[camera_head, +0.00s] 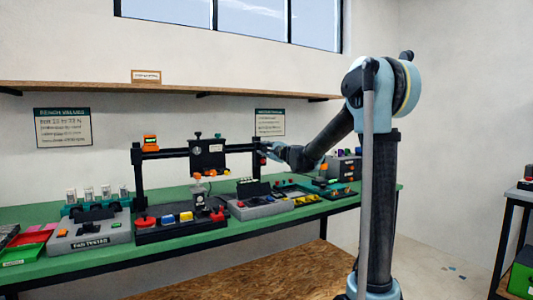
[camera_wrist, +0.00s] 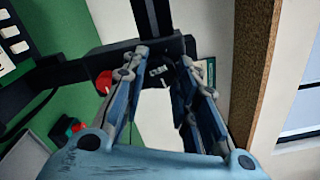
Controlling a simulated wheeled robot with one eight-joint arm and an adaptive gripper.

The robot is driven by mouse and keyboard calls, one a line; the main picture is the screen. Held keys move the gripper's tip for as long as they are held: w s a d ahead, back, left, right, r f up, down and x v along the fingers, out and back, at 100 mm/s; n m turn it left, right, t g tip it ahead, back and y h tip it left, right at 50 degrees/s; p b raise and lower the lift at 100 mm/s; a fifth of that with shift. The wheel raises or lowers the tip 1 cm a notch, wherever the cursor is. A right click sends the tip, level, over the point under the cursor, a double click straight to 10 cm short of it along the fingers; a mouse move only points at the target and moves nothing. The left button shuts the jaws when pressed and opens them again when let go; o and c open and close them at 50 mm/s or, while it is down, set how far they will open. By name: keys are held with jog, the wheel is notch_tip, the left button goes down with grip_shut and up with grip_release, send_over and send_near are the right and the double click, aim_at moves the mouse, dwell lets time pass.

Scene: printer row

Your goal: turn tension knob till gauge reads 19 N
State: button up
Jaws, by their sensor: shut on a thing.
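My gripper (camera_head: 268,153) is at the right upright of the black printer frame (camera_head: 176,152) in the head view. In the wrist view my gripper (camera_wrist: 166,58) has its two fingers against a dark part at the end of the frame. It is shut on what appears to be the tension knob, which is mostly hidden between the fingertips. A dark block with small white marks (camera_wrist: 158,71) shows between the fingers, too small to read. A small orange unit (camera_head: 150,142) sits on the frame's left corner; I cannot make out any gauge reading.
A red knob (camera_wrist: 104,83) is close beside the left finger in the wrist view. The green bench (camera_head: 110,258) holds several devices, including a grey box (camera_head: 345,168) at right. A wooden shelf (camera_head: 200,88) runs above.

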jog(key=o, duration=1.1)
jog(key=shift+s, duration=0.1)
jog(key=v, duration=1.1)
jog(key=shift+s+d+f, duration=0.1)
jog(key=shift+s+d, duration=0.15)
jog(key=shift+d, duration=0.05)
